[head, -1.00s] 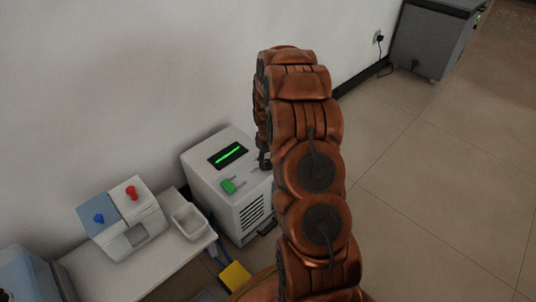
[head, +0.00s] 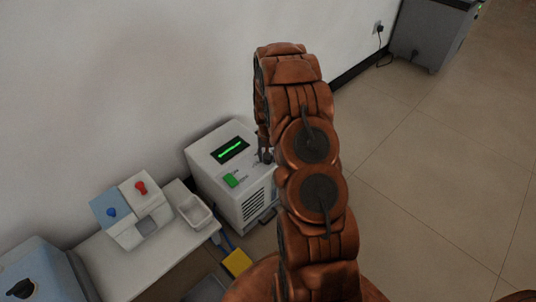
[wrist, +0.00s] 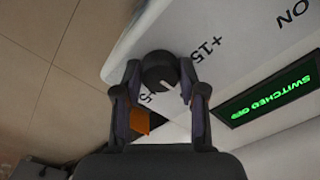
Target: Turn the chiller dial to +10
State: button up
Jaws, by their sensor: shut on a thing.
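The chiller (head: 241,205) is a white box against the wall with a green-lit display (head: 230,149) and a green switch (head: 231,180) on its top. In the wrist view the display (wrist: 268,90) reads "SWITCHED OFF". The dark round dial (wrist: 160,70) has a white pointer mark on its lower right side. A "+15" label shows beside it, and a partly hidden label with a "5" lies below it. I cannot tell which value the pointer marks. My gripper (wrist: 160,88) is shut on the dial, one finger on each side. In the head view my gripper (head: 265,156) is at the chiller top's right edge.
A white table (head: 135,262) left of the chiller bears a box with blue and red knobs (head: 131,209) and a small white tray (head: 194,212). A yellow object (head: 237,262) lies below. Open floor (head: 430,170) is on the right.

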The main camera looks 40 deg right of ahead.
dwell(0.4)
jog(key=o, duration=1.1)
jog(key=shift+o, duration=0.2)
notch_tip(320, 180, up, 12)
dwell(0.4)
